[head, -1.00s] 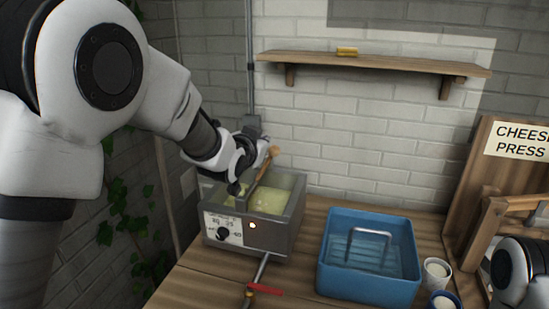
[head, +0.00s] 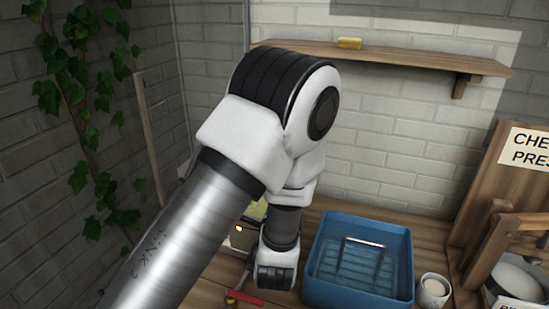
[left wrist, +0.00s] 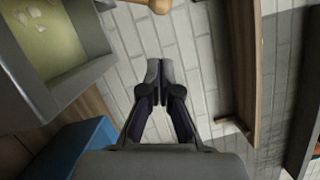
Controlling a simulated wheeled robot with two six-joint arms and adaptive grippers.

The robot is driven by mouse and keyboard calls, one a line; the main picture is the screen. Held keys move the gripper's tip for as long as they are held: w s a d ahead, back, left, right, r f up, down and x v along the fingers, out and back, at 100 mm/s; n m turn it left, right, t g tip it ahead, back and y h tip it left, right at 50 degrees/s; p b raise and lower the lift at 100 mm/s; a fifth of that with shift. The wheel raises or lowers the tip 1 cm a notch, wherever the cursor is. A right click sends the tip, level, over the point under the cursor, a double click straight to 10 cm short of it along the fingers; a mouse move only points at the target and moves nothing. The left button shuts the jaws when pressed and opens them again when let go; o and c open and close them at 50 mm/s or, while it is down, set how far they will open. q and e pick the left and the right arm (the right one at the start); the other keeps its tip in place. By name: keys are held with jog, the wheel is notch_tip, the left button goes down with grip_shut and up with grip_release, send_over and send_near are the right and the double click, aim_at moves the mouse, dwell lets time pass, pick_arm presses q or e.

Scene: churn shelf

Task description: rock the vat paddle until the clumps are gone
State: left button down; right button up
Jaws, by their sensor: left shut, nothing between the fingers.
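The grey vat (left wrist: 85,62) shows at the upper left of the left wrist view, holding pale yellow liquid. A few lighter clumps (left wrist: 38,22) are visible in it. The round wooden end of the paddle handle (left wrist: 157,5) shows at the top edge of that view. My left gripper (left wrist: 160,68) is shut and empty, apart from the handle, with the brick wall behind it. In the head view my left arm covers most of the vat (head: 243,238), leaving part of its front and a lit lamp. The paddle is hidden there. My right gripper is not in view.
A blue tub (head: 322,275) with a metal handle inside stands right of the vat. A white cup (head: 433,290) and the wooden cheese press (head: 478,205) are further right. A wall shelf (head: 420,62) with a yellow block (head: 349,43) hangs above. A red-handled tap (head: 243,298) is in front.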

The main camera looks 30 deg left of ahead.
pick_arm(q)
jog(key=w+a+r+p, duration=0.1)
jog(key=w+a+p, duration=0.2)
jog(key=w+a, duration=0.3)
jog(key=shift+a+r, duration=0.2)
jog(key=shift+r, duration=0.1)
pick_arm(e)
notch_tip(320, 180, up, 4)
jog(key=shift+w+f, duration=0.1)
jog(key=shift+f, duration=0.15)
pick_arm(q)
jog(key=shift+w, duration=0.1)
